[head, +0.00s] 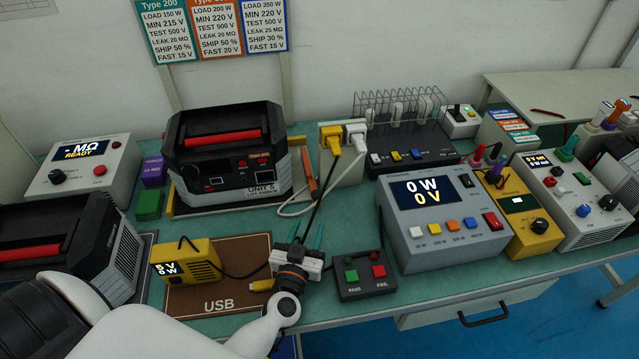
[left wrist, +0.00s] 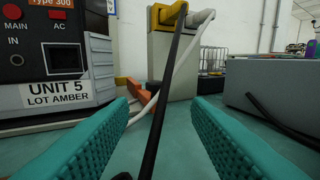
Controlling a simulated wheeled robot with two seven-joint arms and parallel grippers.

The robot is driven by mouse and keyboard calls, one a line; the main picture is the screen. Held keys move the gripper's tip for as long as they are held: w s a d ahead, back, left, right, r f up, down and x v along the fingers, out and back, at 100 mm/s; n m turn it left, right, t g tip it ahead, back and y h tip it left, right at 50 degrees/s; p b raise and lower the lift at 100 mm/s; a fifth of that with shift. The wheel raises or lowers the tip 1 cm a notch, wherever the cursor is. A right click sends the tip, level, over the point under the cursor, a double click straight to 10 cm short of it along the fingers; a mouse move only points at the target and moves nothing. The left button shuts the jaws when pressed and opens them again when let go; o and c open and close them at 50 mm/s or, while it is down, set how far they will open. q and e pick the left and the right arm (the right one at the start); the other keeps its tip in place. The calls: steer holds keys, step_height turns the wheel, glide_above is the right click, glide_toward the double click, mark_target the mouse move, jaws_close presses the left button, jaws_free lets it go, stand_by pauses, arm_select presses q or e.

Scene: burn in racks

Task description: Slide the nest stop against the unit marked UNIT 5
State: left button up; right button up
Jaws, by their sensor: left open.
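The unit marked UNIT 5 (head: 225,160), a black and grey case with a red handle, sits in a shallow nest at the back left of the bench. Its label also shows in the left wrist view (left wrist: 57,93). An orange piece, which looks like the nest stop (head: 309,174), stands just right of the unit; it shows small in the left wrist view (left wrist: 134,87), partly behind cables. My right gripper is out of view.
A beige post (head: 343,170) with yellow and white plugs stands right of the stop. A black cable (left wrist: 165,95) hangs between my fingers' view and the stop. A PASS/FAIL button box (head: 363,275), yellow meter (head: 188,261) and grey power box (head: 440,215) stand nearby.

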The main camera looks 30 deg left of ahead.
mark_target(315, 198)
arm_select(q)
steer(key=shift+a+y, duration=0.25)
steer(key=shift+y, duration=0.05)
steer(key=shift+w+r, duration=0.1)
steer(key=shift+w, duration=0.15)
steer(key=x, duration=0.4)
steer(key=shift+w+a, duration=0.15)
steer(key=shift+w, duration=0.1)
steer(key=x, duration=0.6)
steer(key=shift+w, duration=0.25)
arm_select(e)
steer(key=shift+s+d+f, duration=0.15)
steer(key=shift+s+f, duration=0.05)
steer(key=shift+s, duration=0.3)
